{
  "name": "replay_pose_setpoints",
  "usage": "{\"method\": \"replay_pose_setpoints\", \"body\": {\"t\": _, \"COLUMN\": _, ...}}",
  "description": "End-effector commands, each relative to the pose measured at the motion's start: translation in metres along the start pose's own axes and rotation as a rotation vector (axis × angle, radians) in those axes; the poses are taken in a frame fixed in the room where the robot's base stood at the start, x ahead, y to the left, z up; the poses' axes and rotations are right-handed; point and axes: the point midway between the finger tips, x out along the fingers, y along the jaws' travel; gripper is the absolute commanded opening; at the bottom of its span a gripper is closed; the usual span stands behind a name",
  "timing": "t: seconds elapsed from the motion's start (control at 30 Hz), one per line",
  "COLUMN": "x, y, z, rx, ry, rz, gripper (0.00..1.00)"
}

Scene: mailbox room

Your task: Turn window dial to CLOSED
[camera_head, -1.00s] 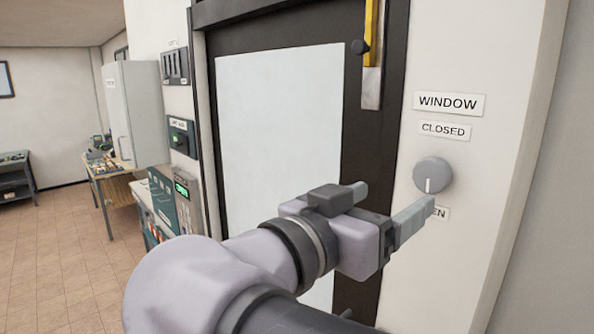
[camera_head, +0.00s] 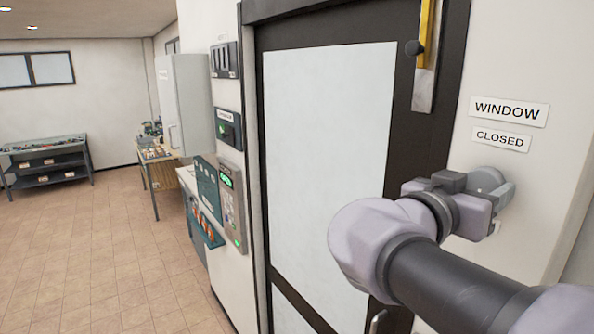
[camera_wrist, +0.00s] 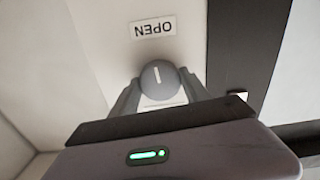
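The window dial (camera_wrist: 158,79) is a round grey knob with a white mark. In the wrist view, which is upside down, its mark points towards the OPEN label (camera_wrist: 153,27). In the head view the dial (camera_head: 487,180) is partly hidden behind my gripper (camera_head: 492,190), below the CLOSED label (camera_head: 501,140). In the wrist view my gripper (camera_wrist: 158,90) has one finger on each side of the dial, close against its sides. It appears shut on the dial. The OPEN label is hidden in the head view.
The WINDOW label (camera_head: 509,111) is above, on the white wall. A dark-framed door (camera_head: 330,130) with a yellow handle piece (camera_head: 427,35) is left of the dial. A keypad panel (camera_head: 231,205) and switch boxes line the wall further left. The tiled floor (camera_head: 100,250) is open at left.

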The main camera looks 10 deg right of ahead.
Motion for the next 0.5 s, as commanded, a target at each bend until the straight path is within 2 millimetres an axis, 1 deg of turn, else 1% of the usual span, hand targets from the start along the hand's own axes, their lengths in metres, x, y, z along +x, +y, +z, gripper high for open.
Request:
{"method": "replay_pose_setpoints", "body": {"t": 0.03, "x": -0.0001, "y": -0.0001, "z": 0.0, "rx": 0.0, "ry": 0.0, "rz": -0.001, "gripper": 0.41}}
{"method": "replay_pose_setpoints", "body": {"t": 0.17, "x": -0.0001, "y": -0.0002, "z": -0.0001, "rx": 0.0, "ry": 0.0, "rz": -0.001, "gripper": 0.15}}
{"method": "replay_pose_setpoints", "body": {"t": 0.2, "x": -0.0002, "y": -0.0002, "z": -0.0001, "rx": 0.0, "ry": 0.0, "rz": 0.0, "gripper": 0.14}}
{"method": "replay_pose_setpoints", "body": {"t": 0.37, "x": -0.0002, "y": -0.0002, "z": 0.0006, "rx": -0.013, "ry": 0.0, "rz": -0.001, "gripper": 0.14}}
{"method": "replay_pose_setpoints", "body": {"t": 0.5, "x": -0.0003, "y": -0.0002, "z": 0.002, "rx": -0.057, "ry": 0.0, "rz": 0.0, "gripper": 0.14}}
